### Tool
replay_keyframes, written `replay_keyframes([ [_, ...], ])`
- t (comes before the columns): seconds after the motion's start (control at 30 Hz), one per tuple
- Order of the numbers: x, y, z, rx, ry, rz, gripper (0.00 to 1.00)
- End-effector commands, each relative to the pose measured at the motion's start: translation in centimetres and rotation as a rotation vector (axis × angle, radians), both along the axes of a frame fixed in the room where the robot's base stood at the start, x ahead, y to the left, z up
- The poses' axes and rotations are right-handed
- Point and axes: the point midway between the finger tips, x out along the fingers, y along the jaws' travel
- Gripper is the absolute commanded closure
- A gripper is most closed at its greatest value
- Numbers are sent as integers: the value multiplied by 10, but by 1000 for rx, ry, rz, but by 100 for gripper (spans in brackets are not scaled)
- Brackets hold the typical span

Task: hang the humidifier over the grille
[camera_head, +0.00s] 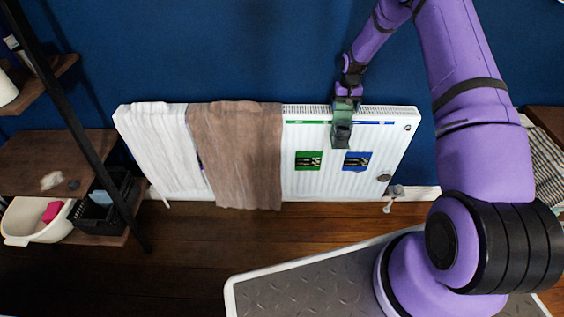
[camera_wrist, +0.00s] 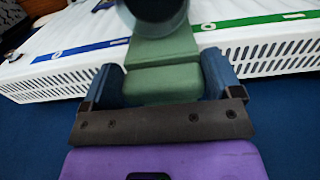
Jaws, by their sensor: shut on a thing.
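The humidifier (camera_head: 341,134) is a green piece with a darker grey-green lower part. It sits at the top edge of the white radiator, its lower part in front of the radiator's face. My gripper (camera_head: 347,91) is shut on its upper green part from above and behind. In the wrist view the blue fingers flank the green humidifier (camera_wrist: 165,50), and a dark round part shows beyond. The slotted white grille (camera_head: 306,109) runs along the radiator's top; it shows on both sides of the humidifier in the wrist view (camera_wrist: 270,50). Whether the humidifier rests on the grille, I cannot tell.
A white towel (camera_head: 160,150) and a brown towel (camera_head: 238,155) hang over the radiator's left part. Green (camera_head: 308,161) and blue (camera_head: 357,161) labels are on its front. A blue wall (camera_head: 250,50) stands close behind. A wooden shelf (camera_head: 55,160) is at left.

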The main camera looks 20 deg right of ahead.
Motion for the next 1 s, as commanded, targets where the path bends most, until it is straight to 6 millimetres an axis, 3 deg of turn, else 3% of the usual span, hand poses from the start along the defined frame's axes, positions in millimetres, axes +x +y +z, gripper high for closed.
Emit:
replay_keyframes([
  [1.0, 0, 0, -17, 0, 0, 0, 72],
])
